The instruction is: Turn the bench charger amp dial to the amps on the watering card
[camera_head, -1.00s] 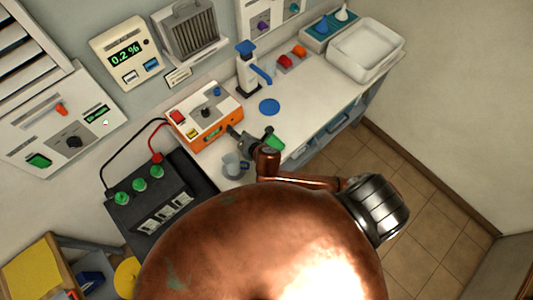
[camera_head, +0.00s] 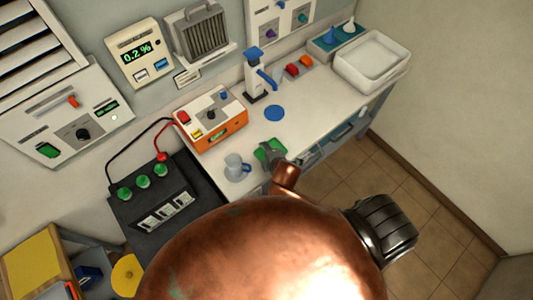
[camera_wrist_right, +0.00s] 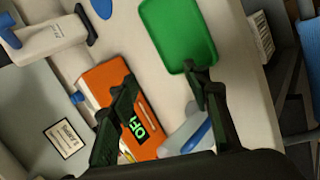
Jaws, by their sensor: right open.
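The orange bench charger (camera_head: 222,131) stands on the bench, with a red switch, a dark dial (camera_head: 211,115) and a small blue knob on its pale top. The charger's orange side (camera_wrist_right: 105,75) also shows in the right wrist view, with a green display; its dark dial cannot be made out there. My right gripper (camera_head: 270,153) is apart from the charger, by the green tray. In the wrist view its fingers (camera_wrist_right: 160,105) are spread, with nothing between them. A small card (camera_head: 187,78) is on the wall; its writing is too small to read. My left gripper is out of view.
A jug (camera_head: 236,168) stands near the charger's front. A black battery (camera_head: 165,205) with green caps and red and black leads is at left.

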